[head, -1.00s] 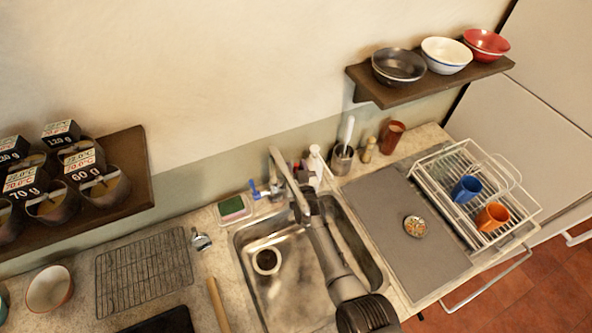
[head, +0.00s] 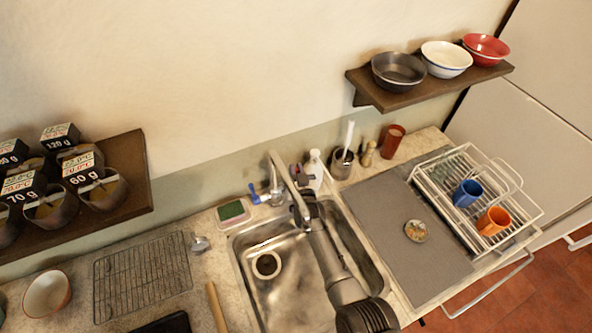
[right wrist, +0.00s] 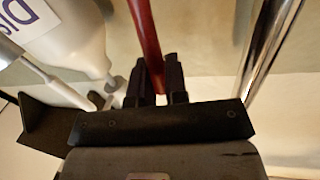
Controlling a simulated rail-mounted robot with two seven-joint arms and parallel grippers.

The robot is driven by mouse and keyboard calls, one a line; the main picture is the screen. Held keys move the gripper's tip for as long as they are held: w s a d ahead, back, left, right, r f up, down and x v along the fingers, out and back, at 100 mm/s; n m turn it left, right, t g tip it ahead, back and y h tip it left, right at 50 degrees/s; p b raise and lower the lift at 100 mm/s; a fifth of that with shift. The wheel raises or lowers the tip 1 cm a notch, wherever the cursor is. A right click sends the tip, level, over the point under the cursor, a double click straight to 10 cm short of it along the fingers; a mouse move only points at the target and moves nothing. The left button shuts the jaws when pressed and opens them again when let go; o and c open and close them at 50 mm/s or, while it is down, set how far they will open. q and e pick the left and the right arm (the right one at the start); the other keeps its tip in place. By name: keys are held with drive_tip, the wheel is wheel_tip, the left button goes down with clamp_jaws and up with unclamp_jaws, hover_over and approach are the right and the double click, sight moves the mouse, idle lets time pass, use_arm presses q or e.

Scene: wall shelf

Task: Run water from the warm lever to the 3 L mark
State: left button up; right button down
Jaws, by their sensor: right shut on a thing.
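The tap (head: 283,178) rises behind the steel sink (head: 243,247), with a blue lever (head: 256,196) on its left. The warm lever, a red bar (right wrist: 146,35), runs between the fingers of my right gripper (right wrist: 161,80) in the right wrist view. My right gripper (head: 298,182) is shut on this lever beside the tap. Its fingers and wrist hide the lever in the head view. A round drain-like ring (head: 267,265) shows in the sink. I cannot make out a 3 L mark or a water stream. My left gripper is out of view.
A white bottle (head: 315,168) stands close to my right gripper, and also in the right wrist view (right wrist: 75,38). A grey mat (head: 385,235) and dish rack (head: 520,214) lie right. A green-topped sponge-like block (head: 232,210) and wire grid (head: 142,277) lie left.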

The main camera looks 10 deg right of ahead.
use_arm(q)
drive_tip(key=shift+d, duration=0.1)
use_arm(e)
drive_tip(key=shift+f, duration=0.1)
use_arm(q)
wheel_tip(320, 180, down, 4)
drive_tip(key=b, duration=0.3)
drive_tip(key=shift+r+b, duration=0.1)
drive_tip(key=shift+b, duration=0.3)
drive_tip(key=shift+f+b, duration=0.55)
use_arm(e)
drive_tip(key=t, duration=0.1)
drive_tip(key=s+t, duration=0.1)
drive_tip(key=s+d, duration=0.1)
drive_tip(key=shift+s+f+m+t, duration=0.2)
drive_tip(key=shift+f+m+t, duration=0.1)
drive_tip(key=shift+t, duration=0.1)
drive_tip(key=c, duration=1.2)
unclamp_jaws()
drive_tip(key=shift+r, duration=0.1)
drive_tip(key=shift+o, duration=0.2)
drive_tip(key=shift+a, duration=0.1)
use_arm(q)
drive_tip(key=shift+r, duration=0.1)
